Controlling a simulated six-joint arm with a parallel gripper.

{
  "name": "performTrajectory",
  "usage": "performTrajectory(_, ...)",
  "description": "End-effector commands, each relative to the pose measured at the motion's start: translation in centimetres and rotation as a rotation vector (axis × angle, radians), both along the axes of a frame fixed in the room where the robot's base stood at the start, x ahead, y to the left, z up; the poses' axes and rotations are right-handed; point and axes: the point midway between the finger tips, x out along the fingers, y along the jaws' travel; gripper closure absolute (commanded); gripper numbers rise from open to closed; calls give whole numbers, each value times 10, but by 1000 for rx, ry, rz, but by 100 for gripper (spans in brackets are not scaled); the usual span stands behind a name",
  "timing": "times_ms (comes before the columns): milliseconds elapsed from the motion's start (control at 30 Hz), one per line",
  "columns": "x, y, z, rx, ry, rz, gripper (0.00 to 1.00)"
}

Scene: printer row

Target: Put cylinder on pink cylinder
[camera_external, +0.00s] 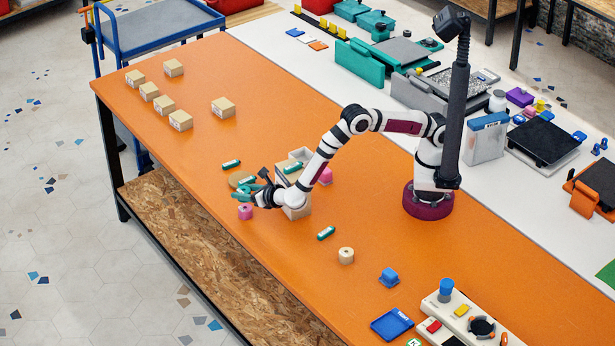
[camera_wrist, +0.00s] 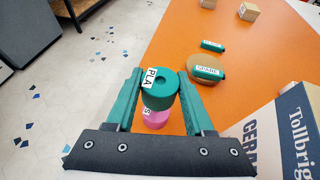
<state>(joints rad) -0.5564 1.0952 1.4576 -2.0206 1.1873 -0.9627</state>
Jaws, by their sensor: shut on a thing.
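A teal cylinder (camera_wrist: 160,90) with a white PLA label is between the fingers of my gripper (camera_wrist: 160,88) in the wrist view. My gripper is shut on it, one teal finger on each side. The pink cylinder (camera_wrist: 154,119) shows just below the teal one in that view, partly covered by it. In the external view my gripper (camera_external: 245,193) is near the table's left front edge, with the pink cylinder (camera_external: 245,212) standing on the orange table right under it. I cannot tell whether the two cylinders touch.
An open carton (camera_external: 296,211) stands close to the right of my gripper; it also shows in the wrist view (camera_wrist: 262,135). A tan disc (camera_wrist: 206,63) with a teal piece (camera_wrist: 209,73) lies beyond. A beige cylinder (camera_external: 346,256) stands farther right. Small boxes (camera_external: 180,120) are at the far left.

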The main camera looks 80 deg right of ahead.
Motion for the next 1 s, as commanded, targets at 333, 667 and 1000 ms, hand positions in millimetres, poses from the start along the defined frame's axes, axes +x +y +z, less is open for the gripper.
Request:
performTrajectory(333,0,0,-34,-1,1,0,100)
performTrajectory(667,-1,0,-36,-1,1,0,20)
performTrajectory(1000,-2,2,-32,0,0,1,17)
